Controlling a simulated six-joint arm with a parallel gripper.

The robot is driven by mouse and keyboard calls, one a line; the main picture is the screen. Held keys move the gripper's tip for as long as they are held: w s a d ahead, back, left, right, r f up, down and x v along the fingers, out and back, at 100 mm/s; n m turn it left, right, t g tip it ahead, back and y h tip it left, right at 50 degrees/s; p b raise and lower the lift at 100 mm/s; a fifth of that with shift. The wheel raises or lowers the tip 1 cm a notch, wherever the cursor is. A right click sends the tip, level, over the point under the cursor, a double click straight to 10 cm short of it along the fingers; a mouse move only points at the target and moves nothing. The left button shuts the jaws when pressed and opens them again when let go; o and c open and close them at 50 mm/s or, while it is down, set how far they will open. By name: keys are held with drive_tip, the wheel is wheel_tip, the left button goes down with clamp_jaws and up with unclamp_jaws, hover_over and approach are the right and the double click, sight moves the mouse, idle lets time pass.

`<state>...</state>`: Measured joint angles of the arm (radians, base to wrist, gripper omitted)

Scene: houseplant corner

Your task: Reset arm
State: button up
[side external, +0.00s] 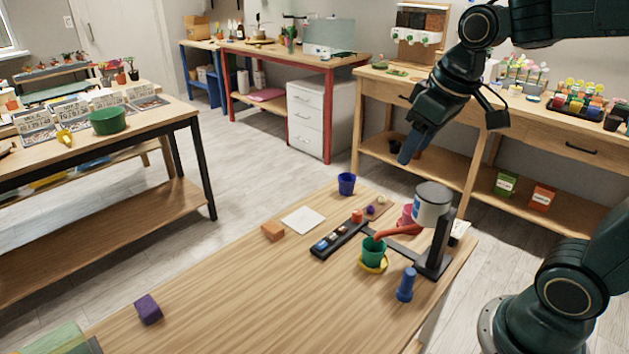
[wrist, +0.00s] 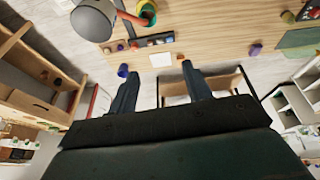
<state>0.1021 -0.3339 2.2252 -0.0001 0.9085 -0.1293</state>
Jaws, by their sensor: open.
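My gripper (side external: 415,144) hangs in the air above the far right end of the wooden table (side external: 250,300), pointing down. In the wrist view, my gripper (wrist: 158,88) shows its two blue-grey fingers spread wide with nothing between them. It touches nothing. Below it on the table stand a dark blue cup (side external: 347,184), a green pot (side external: 374,251) on a yellow saucer (side external: 373,265), and a dark dispenser stand with a grey-white head (side external: 432,206).
A white square card (side external: 303,220), an orange block (side external: 272,231), a black tray of small items (side external: 339,239), a blue peg-like object (side external: 406,285) and a purple block (side external: 148,309) lie on the table. The table's left middle is mostly clear. A shelf bench (side external: 450,165) stands behind.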

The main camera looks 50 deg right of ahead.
drive_tip(key=s+a+f+t, duration=0.1)
drive_tip(key=s+a, duration=0.2)
drive_tip(key=s, duration=0.7)
drive_tip(key=shift+t, duration=0.3)
